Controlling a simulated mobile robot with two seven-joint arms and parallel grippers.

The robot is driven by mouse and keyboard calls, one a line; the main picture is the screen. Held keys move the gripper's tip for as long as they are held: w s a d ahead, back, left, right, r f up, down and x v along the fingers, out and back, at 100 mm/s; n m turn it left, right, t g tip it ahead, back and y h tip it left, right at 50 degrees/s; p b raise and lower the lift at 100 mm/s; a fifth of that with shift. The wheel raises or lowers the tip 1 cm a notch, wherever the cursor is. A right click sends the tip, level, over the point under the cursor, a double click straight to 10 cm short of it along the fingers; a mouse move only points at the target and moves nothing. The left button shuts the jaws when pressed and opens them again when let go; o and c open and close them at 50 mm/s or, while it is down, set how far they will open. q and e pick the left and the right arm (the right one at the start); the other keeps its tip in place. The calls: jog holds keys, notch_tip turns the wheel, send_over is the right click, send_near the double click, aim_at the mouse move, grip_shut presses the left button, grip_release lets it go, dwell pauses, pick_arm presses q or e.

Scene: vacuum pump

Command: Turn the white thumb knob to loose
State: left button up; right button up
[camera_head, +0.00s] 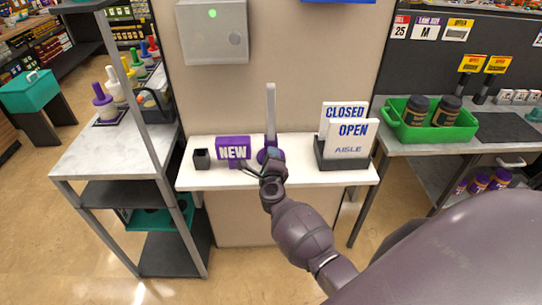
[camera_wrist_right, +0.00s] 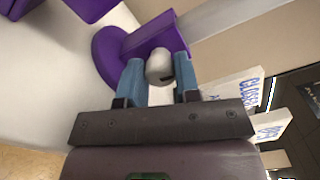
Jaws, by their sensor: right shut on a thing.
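The white thumb knob (camera_wrist_right: 159,64) shows in the right wrist view, against the purple stand (camera_wrist_right: 110,55). My right gripper (camera_wrist_right: 158,78) has one blue fingertip on each side of the knob and is shut on it. In the head view my right gripper (camera_head: 271,164) reaches to the foot of the purple stand (camera_head: 263,155), which has a tall grey upright (camera_head: 271,112). The knob is hidden there behind my gripper. A dark notch shows on the knob's lower right. My left gripper is in neither view.
The stand is on a white shelf (camera_head: 205,181). A purple NEW sign (camera_head: 233,151) and a small dark cup (camera_head: 202,159) are left of it. CLOSED (camera_head: 344,111) and OPEN (camera_head: 353,133) signs stand in a dark holder to the right. A grey box (camera_head: 212,35) hangs above.

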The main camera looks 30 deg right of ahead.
jog(key=shift+n, duration=0.6)
jog(key=o, duration=0.9)
jog(key=v, duration=1)
jog(key=shift+s+a, duration=0.2)
jog(key=shift+s, duration=0.15)
